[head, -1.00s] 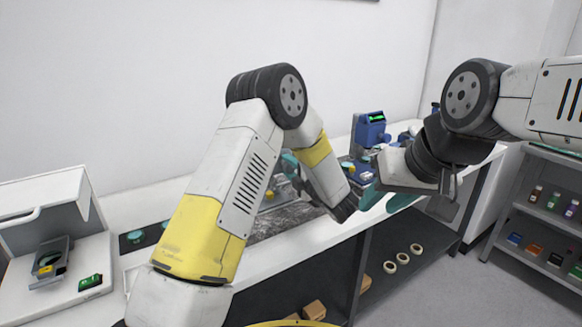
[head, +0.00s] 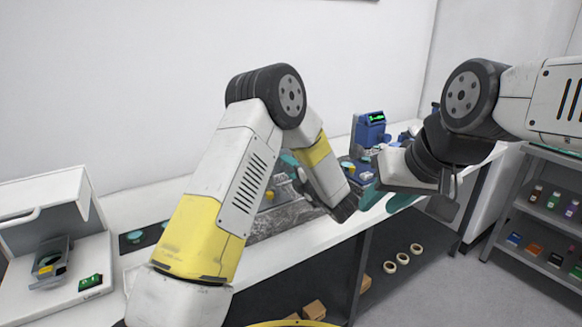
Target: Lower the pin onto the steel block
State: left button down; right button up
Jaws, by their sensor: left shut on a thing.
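My left arm's forearm stands in front of the work area. Behind it a teal part of my left gripper (head: 290,166) shows, shut on the pin; the fingertips and the pin are mostly hidden by the forearm. I cannot make out the steel block clearly; metal-grey parts show around the gripper, above a grey speckled slab (head: 285,222) on the bench.
A blue device with a green display (head: 371,130) stands at the bench's back right. An open white cabinet (head: 45,215) is at the left, a green-screened box (head: 90,282) in it. Tape rolls (head: 402,258) and cardboard boxes (head: 314,309) lie on the lower shelf. A shelf rack (head: 545,215) stands at right.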

pick_arm(q)
jog(key=c, duration=0.9)
grip_release()
jog(key=v, duration=0.7)
jog(key=shift+s+d, duration=0.25)
jog(key=shift+s, duration=0.1)
